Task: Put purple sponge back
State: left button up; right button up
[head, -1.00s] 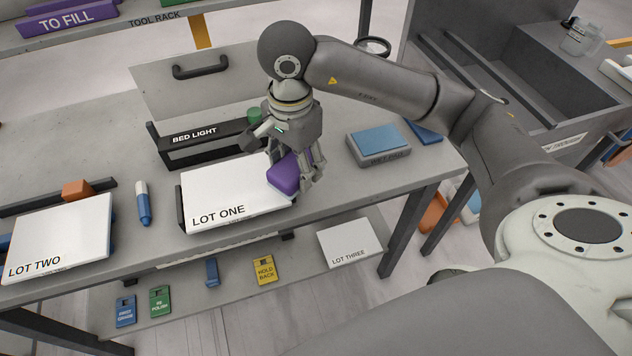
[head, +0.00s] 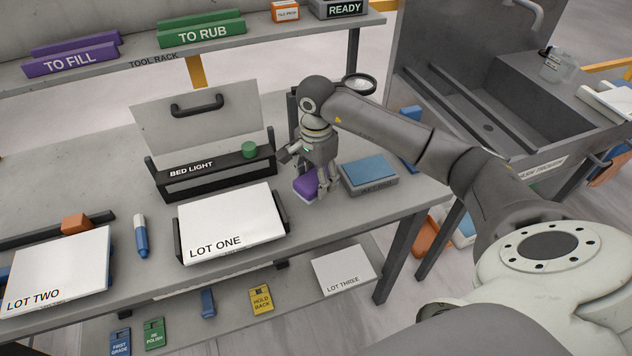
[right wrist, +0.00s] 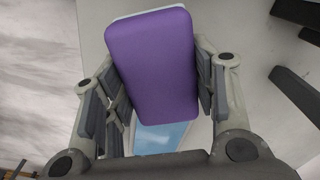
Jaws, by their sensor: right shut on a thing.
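The purple sponge (head: 306,186) is held between the fingers of my right gripper (head: 321,188), over the bench just right of the LOT ONE slab (head: 232,222). In the right wrist view the purple sponge (right wrist: 152,62) fills the space between both fingers of the right gripper (right wrist: 158,85). A pale layer shows along its far edge. A grey block with a blue top (head: 368,172) sits close to the right of the gripper; its label is too blurred to read. I cannot tell if the sponge touches the bench. My left gripper is not in view.
The BED LIGHT box (head: 215,172) with a green knob (head: 249,149) stands behind the LOT ONE slab. A blue-and-white marker (head: 141,236) and the LOT TWO slab (head: 60,265) lie to the left. A round magnifier (head: 359,84) is behind the arm. A sink (head: 490,110) is at right.

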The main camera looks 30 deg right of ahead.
aim_at(316, 187)
jog(key=shift+w+d+f, duration=0.2)
jog(key=shift+w+f, duration=0.1)
jog(key=shift+f, duration=0.15)
jog(key=shift+w+d+f, duration=0.2)
jog(key=shift+w+f, duration=0.1)
jog(key=shift+f, duration=0.15)
jog(key=shift+f+p, duration=0.9)
jog(key=shift+f, duration=0.65)
jog(key=shift+f, duration=0.1)
jog(key=o, duration=1)
